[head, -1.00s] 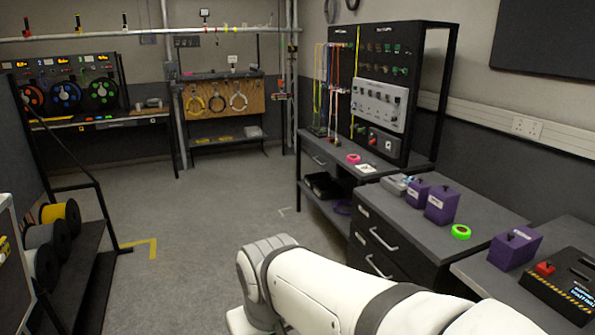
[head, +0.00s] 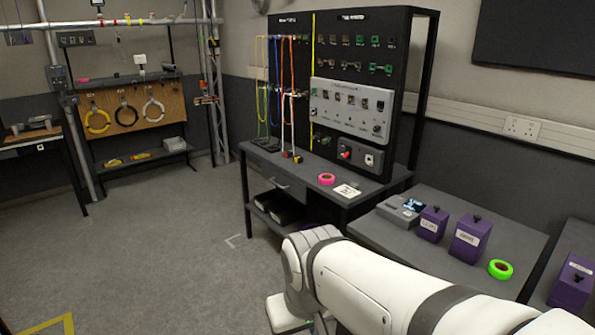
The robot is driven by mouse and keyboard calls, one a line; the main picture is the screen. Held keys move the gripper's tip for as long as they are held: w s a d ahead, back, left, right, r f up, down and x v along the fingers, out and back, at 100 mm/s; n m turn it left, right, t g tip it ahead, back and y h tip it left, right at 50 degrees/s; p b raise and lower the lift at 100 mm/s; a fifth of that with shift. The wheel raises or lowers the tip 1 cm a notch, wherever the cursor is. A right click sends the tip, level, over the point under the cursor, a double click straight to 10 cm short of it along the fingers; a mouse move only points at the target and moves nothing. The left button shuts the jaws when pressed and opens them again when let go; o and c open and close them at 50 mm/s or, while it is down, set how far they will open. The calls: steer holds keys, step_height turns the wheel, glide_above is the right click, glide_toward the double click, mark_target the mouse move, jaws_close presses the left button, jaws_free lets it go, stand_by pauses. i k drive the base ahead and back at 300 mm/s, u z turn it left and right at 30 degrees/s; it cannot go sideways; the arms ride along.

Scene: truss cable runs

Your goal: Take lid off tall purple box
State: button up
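Three purple boxes with dark knobs on their lids stand at the right. The middle purple box (head: 468,241) looks taller than the small purple box (head: 431,225) at its left. A third purple box (head: 573,284) stands at the right edge, on a separate surface. All three look lidded, and their labels are too small to read. My white arm crosses the lower right, in front of the counter. My gripper is not in view, so its opening and contents cannot be seen.
A grey counter (head: 391,240) bears two boxes, a grey device (head: 400,209) and a green tape roll (head: 500,269). A dark bench (head: 298,183) with a pink tape roll (head: 326,179) and cable panel (head: 360,60) stands behind. The floor (head: 170,250) at left is clear.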

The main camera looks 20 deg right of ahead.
mark_target(475, 222)
steer(key=z, duration=0.8)
steer(key=i, duration=1.1)
steer(key=z, duration=0.75)
steer(key=i, duration=0.3)
steer(key=z, duration=0.25)
steer(key=k, duration=0.65)
steer(key=z, duration=0.2)
steer(key=i, duration=0.7)
steer(key=u, duration=0.15)
